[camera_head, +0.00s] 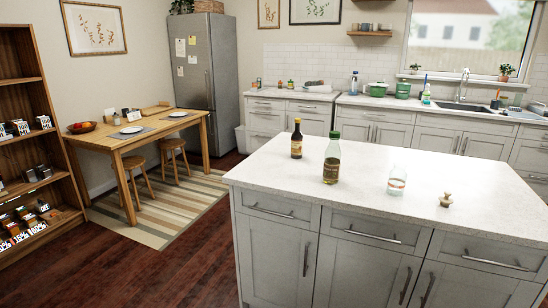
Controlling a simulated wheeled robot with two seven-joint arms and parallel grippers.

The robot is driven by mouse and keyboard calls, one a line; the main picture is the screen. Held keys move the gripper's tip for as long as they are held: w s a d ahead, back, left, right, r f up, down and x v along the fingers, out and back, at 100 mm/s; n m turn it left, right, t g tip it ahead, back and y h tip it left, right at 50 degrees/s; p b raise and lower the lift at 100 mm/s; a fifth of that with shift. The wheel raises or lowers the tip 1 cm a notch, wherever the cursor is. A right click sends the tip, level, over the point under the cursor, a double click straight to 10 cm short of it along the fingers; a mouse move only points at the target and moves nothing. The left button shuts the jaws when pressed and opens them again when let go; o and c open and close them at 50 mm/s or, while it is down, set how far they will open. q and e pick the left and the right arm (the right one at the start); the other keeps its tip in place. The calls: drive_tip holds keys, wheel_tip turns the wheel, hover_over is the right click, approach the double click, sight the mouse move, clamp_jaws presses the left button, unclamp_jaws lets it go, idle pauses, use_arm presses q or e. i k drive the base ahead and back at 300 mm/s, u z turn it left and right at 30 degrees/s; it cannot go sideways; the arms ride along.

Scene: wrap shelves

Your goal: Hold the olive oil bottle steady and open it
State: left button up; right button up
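Neither of my grippers shows in the head view. The label text is too small to read.
A clear glass container (397,181) and a small wooden stopper-like piece (445,200) stand to the right on the island, with clear counter between. Left are a wooden table (190,128), stools and a shelf (28,85). Floor shows left of the island.

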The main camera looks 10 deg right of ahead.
sight(333, 156)
drive_tip(key=u, duration=0.2)
drive_tip(key=i, duration=0.85)
drive_tip(key=z, duration=0.7)
drive_tip(key=i, duration=0.6)
drive_tip(key=z, duration=0.5)
